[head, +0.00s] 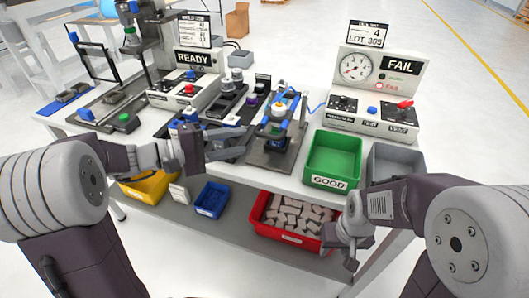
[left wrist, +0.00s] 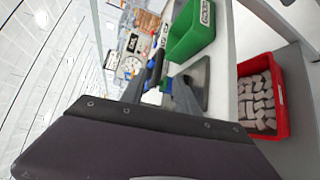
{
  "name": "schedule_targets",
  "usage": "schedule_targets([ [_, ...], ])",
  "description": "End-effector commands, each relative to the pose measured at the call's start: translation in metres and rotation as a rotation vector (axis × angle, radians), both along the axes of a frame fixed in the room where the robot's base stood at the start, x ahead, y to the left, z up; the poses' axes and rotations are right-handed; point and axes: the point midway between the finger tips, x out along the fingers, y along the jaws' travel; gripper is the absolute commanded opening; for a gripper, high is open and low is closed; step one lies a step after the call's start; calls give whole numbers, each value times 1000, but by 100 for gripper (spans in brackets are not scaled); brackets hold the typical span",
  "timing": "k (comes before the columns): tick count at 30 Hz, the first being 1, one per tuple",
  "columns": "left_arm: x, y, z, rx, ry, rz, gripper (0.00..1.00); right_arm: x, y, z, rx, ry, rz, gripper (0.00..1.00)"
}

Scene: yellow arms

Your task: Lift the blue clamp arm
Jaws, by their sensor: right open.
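The blue clamp arm (head: 282,93) sits slanted on top of the clamp fixture (head: 275,132), over a part with a white and orange top (head: 279,108). The fixture stands on a dark base plate (head: 262,155) near the table's front edge. My left gripper (head: 246,141) is just left of the fixture, its fingers apart and pointing at it, with nothing seen between them. In the left wrist view the fingers (left wrist: 168,92) partly hide the fixture, so contact cannot be told. My right gripper (head: 345,254) hangs open in front of the table, below its top.
Right of the fixture are a green GOOD bin (head: 333,157), a grey bin (head: 397,160) and a test box with a gauge reading FAIL (head: 375,90). A READY box (head: 187,92) and a press (head: 150,45) stand left. A red bin of parts (head: 290,218) is below.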

Motion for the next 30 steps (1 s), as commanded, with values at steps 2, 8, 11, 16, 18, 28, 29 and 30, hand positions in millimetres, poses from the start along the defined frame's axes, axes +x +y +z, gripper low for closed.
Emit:
schedule_targets([
  [2, 1, -3, 2, 0, 1, -2, 37, 0, 0, 2, 0, 0, 0, 42],
  [8, 15, -35, -4, 0, 1, -9, 37, 0, 0, 0, 0, 0, 0, 42],
  [11, 24, -54, -8, 1, 2, -7, 37, 0, 0, -1, 0, 0, 0, 42],
  [16, 35, -75, -11, 2, 2, -5, 37, 0, 0, -1, 0, 0, 0, 42],
  [18, 38, -79, -12, 1, 1, -3, 37, 0, 0, -1, 0, 0, 0, 42],
  [28, 39, -81, -12, 1, 1, -2, 20, 0, 0, -1, 0, 0, 0, 42],
  [29, 39, -81, -12, 1, 1, -2, 12, 0, 0, -1, 0, 0, 0, 42],
  [30, 39, -81, -12, 2, 2, -2, 1, 0, 0, -1, 0, 0, 0, 42],
])
